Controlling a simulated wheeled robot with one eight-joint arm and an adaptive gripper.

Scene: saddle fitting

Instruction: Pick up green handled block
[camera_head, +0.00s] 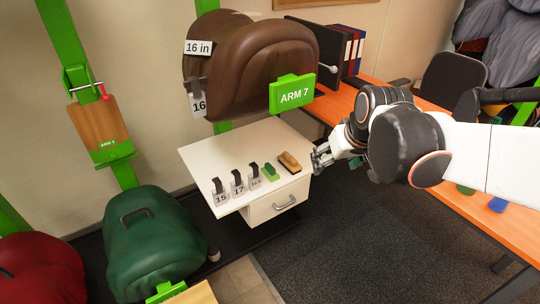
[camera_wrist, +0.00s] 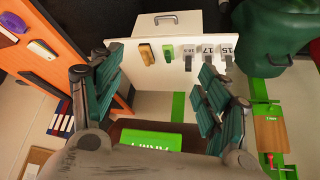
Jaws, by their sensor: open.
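A small green block (camera_head: 269,172) lies on the white cabinet top (camera_head: 222,148), between the number tags and a brown brush-like block. It also shows in the wrist view (camera_wrist: 167,53), beyond the space between my fingers. My gripper (camera_head: 321,157) is at the right edge of the cabinet, to the right of both blocks and apart from them. In the wrist view my gripper (camera_wrist: 158,80) has its dark green fingers spread wide, with nothing held between them. The green block's handle is too small to make out clearly.
The brown block (camera_head: 289,162) lies close beside the green one. Several number tags (camera_head: 238,183) stand in a row to its left. A brown saddle (camera_head: 265,65) and a green "ARM 7" sign (camera_head: 292,94) overhang the back. An orange desk (camera_head: 440,190) is on the right.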

